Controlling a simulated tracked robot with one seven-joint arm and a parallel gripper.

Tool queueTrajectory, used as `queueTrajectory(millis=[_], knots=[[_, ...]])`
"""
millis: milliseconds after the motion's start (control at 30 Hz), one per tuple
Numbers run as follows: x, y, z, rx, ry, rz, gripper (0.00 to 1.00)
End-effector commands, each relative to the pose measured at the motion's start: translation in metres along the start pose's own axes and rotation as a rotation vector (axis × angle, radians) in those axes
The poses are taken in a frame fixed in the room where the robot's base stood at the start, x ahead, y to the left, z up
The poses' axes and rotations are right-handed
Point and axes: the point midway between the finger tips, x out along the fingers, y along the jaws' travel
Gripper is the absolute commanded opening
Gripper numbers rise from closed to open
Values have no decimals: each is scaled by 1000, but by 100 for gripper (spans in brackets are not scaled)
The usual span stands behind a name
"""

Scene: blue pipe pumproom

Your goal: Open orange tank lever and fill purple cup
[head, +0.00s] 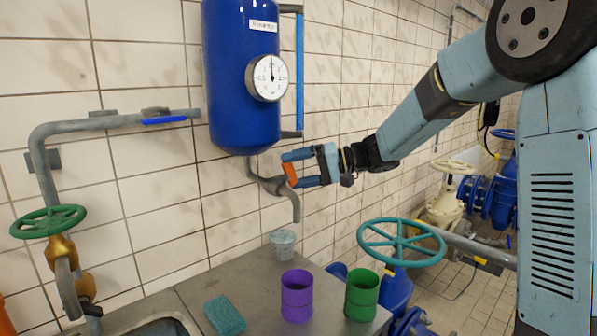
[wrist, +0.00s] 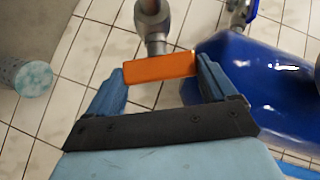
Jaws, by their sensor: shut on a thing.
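The orange lever (wrist: 160,68) lies between the two fingers of my gripper (wrist: 161,80) in the wrist view. In the head view my gripper (head: 300,169) is shut on the orange lever (head: 290,174), at the valve of the outlet pipe under the blue tank (head: 241,95). The outlet pipe (head: 296,207) bends down over the counter. The purple cup (head: 297,296) stands upright on the counter, in front of the spout and not directly below it. No flowing water is visible.
A green cup (head: 361,295) stands right of the purple cup. A teal sponge (head: 224,315) lies left. A teal handwheel (head: 402,242) is at the right.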

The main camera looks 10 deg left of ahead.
Motion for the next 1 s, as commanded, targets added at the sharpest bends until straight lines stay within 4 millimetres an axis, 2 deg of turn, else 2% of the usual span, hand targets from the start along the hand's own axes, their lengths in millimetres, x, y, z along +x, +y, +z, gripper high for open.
queueTrajectory(millis=[33, 233, 567, 600, 767, 1000], knots=[[-1, 5, 1, -16, -1, -20, 55], [0, 6, 2, -92, -2, -93, 55], [0, 6, 2, -106, -3, -105, 55], [0, 6, 2, -105, -3, -105, 86], [0, 5, 2, -106, -2, -106, 100], [-1, 3, 1, -108, -2, -108, 100]])
